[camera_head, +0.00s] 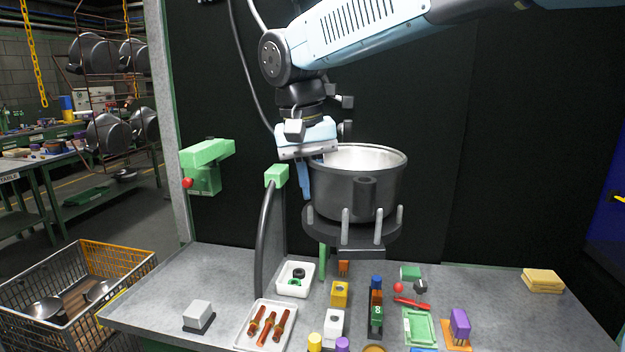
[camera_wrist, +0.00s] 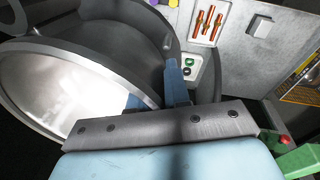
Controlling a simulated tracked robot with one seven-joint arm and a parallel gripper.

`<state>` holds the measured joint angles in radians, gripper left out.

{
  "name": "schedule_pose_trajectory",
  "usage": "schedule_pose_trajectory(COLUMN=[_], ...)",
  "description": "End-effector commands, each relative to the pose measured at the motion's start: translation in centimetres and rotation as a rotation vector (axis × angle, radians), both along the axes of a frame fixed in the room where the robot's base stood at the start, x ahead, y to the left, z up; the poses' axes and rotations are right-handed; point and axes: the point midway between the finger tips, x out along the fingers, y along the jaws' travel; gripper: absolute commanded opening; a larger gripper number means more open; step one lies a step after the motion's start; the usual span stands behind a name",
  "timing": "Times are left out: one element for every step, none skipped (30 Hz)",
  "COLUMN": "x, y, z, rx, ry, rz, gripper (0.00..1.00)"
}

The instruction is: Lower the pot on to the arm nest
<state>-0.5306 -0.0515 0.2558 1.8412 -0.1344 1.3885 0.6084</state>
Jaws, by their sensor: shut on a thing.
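A dark grey pot (camera_head: 340,195) with a bright metal inside stands upright at the arm nest (camera_head: 350,240), a dark round holder with several light upright pegs above the bench. The pot's lower part is behind the front pegs; I cannot tell whether its base touches the nest. My gripper (camera_head: 312,168) is shut on the pot's left wall at the rim, with a blue finger outside it. In the wrist view the pot (camera_wrist: 60,85) fills the left side. My gripper's fingers (camera_wrist: 155,92) lie either side of its rim, and the dark nest (camera_wrist: 150,42) shows beyond.
A green-topped post with a dark hose (camera_head: 264,230) stands close left of the nest. A green bracket (camera_head: 205,165) is farther left. The bench below holds a white tray (camera_head: 266,325), small coloured blocks and a yellow stack (camera_head: 542,280). The bench's right part is mostly clear.

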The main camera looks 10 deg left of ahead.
Motion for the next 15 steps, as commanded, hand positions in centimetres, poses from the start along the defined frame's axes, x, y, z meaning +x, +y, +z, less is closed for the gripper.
schedule_pose_trajectory(x=[0.01, 0.02, 0.02, 0.02, 0.01, 0.01, 0.02, 0.02, 0.02, 0.02, 0.02, 0.01, 0.02, 0.01, 0.01], y=[0.00, 0.00, 0.00, 0.00, 0.00, 0.01, 0.01, 0.01, 0.01, 0.01, 0.01, 0.01, 0.01, 0.01, 0.01], z=[-0.05, -0.10, -0.18, -0.23, -0.28, -0.35, -0.40, -0.46, -0.54, -0.59, -0.64, -0.72, -0.77, -0.82, -0.90], rx=[0.000, 0.000, 0.000, 0.000, 0.000, 0.000, 0.000, 0.000, 0.000, 0.000, 0.000, 0.000, 0.000, 0.000, 0.000], ry=[-0.001, -0.001, -0.001, -0.002, -0.002, -0.002, -0.002, -0.002, -0.002, -0.002, -0.002, -0.002, -0.001, -0.001, -0.001], rz=[0.000, 0.000, 0.000, 0.000, 0.000, 0.000, 0.000, 0.000, 0.000, 0.000, 0.000, 0.000, 0.000, 0.000, 0.000], gripper=[0.00, 0.00, 0.00, 0.00, 0.00, 0.00, 0.00, 0.00, 0.00, 0.00, 0.00, 0.00, 0.00, 0.00, 0.00])
